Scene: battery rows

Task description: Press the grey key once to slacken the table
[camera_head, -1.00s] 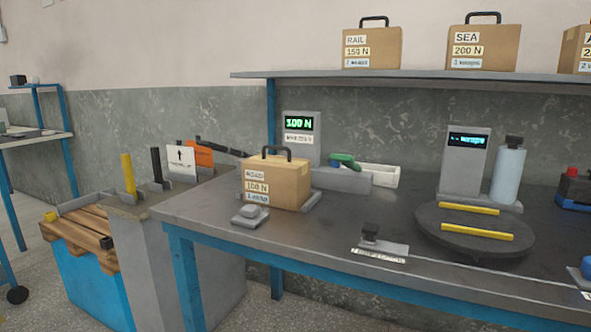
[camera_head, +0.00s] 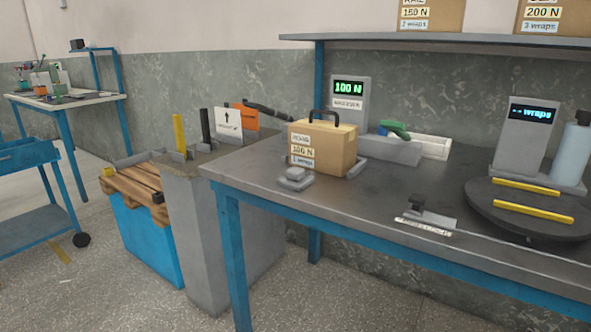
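A small grey key (camera_head: 295,175) on a grey base sits on the metal workbench (camera_head: 330,205), at its front left, just in front of a carton. A dark round turntable (camera_head: 480,216) with two yellow bars lies at the right of the bench. Neither of my grippers is in view. Nothing touches the grey key.
The carton (camera_head: 345,150) is marked 100 N and has a black handle. Behind it a display (camera_head: 349,90) reads 100 N. A second display (camera_head: 528,115) and a pale blue bottle (camera_head: 571,150) stand behind the turntable. Open floor (camera_head: 110,270) lies left of the bench.

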